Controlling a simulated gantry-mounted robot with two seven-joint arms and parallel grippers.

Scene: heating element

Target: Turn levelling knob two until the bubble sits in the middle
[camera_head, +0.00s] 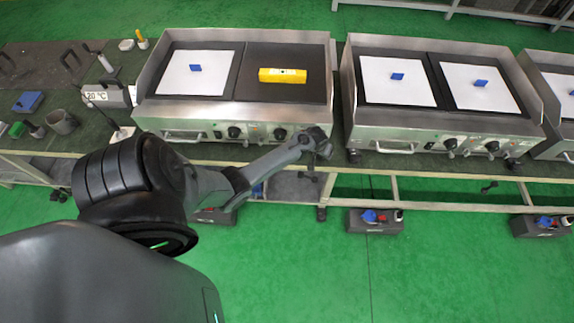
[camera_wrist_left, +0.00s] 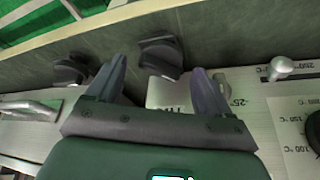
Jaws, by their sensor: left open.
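A yellow spirit level (camera_head: 283,75) lies on the dark right-hand plate of the near-left griddle (camera_head: 230,120); its bubble is too small to make out. My left gripper (camera_head: 320,146) is at the front right corner of this griddle. In the left wrist view my left gripper (camera_wrist_left: 158,68) is open, with its two fingers apart. A black levelling knob (camera_wrist_left: 162,54) shows beyond the fingertips, between them in the picture, and contact cannot be told. Another black knob (camera_wrist_left: 72,70) lies left of the left finger. Which is knob two cannot be told. My right gripper is not in view.
A second griddle (camera_head: 440,120) stands just right of the first, with a narrow gap between. The griddle's front panel has dials (camera_head: 234,132) and a handle (camera_head: 184,136). A thermometer box (camera_head: 108,96) and a cup (camera_head: 62,122) sit on the bench at left.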

